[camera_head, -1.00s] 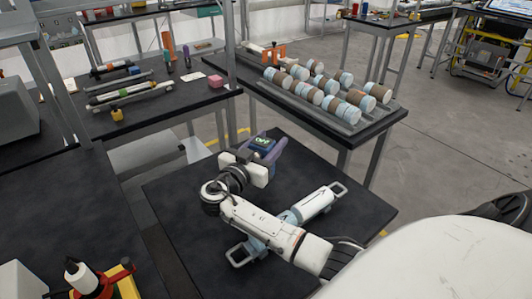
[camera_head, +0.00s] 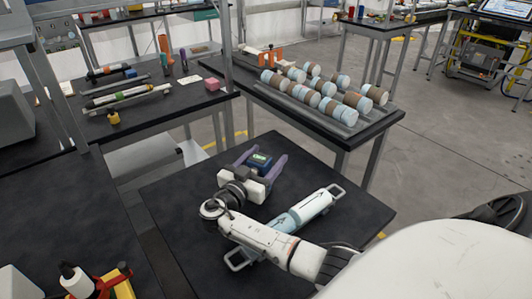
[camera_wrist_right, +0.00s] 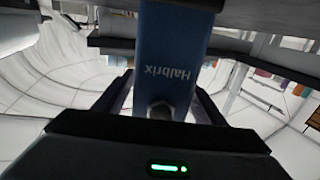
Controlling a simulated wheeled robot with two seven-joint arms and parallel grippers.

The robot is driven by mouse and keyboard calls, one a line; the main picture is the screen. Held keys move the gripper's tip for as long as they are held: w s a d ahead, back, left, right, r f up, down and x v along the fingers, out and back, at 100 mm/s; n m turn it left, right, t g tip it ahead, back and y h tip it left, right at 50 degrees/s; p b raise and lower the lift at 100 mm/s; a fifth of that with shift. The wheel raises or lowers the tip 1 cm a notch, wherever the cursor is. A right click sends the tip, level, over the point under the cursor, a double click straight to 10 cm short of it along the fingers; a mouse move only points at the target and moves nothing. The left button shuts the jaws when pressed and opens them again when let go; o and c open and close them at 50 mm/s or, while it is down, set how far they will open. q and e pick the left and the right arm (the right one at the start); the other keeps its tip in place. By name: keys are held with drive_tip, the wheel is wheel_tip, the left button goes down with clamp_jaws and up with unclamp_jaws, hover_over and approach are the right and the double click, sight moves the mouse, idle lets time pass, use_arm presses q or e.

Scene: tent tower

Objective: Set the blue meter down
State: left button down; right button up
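The blue meter (camera_head: 259,161) has a small green-lit screen and is over the near dark table (camera_head: 365,205). My right gripper (camera_head: 261,170) has its two purple fingers spread on either side of the meter, with a gap visible beside it. In the right wrist view the meter's blue side (camera_wrist_right: 170,65), lettered "Halbrix", stands between the dark fingers with narrow gaps at both sides. Its far end reaches a dark surface there; the contact itself is hard to make out. My left gripper is not in view.
A white and pale-blue cylinder with end handles (camera_head: 312,207) lies on the near table, partly under my right arm. A rack of pale and brown cylinders (camera_head: 345,112) stands on the table behind. The near table's right part is clear.

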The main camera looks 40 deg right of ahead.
drive_tip(key=shift+r, duration=0.15)
drive_tip(key=shift+a, duration=0.3)
drive_tip(key=b+v, duration=0.2)
drive_tip(key=v, duration=0.9)
drive_tip(key=shift+a, duration=0.15)
drive_tip(key=shift+s, duration=0.15)
